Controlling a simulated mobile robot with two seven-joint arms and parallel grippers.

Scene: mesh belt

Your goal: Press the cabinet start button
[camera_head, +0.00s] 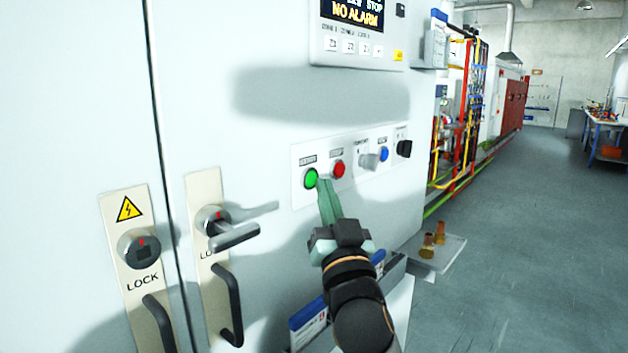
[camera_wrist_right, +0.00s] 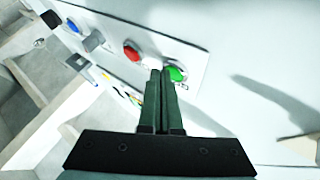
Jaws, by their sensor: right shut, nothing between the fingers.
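The green start button (camera_head: 311,178) sits at the left end of a white button panel (camera_head: 300,198) on the cabinet front (camera_head: 250,150). The red button (camera_head: 338,169) is just to its right. My right gripper (camera_head: 326,186) is shut and empty, its fingertips right by the green button, at its lower right in the head view. In the right wrist view the green button (camera_wrist_right: 177,74) shows just right of the shut fingertips (camera_wrist_right: 160,72), which hide part of its left edge. I cannot tell whether the fingers touch it. My left gripper is out of view.
A grey switch (camera_head: 369,161), a blue button (camera_head: 384,154) and a black knob (camera_head: 404,149) are farther right on the panel. Lock handles (camera_head: 233,236) stick out at left. A display (camera_head: 356,14) is above. A document holder (camera_head: 310,325) is below my arm.

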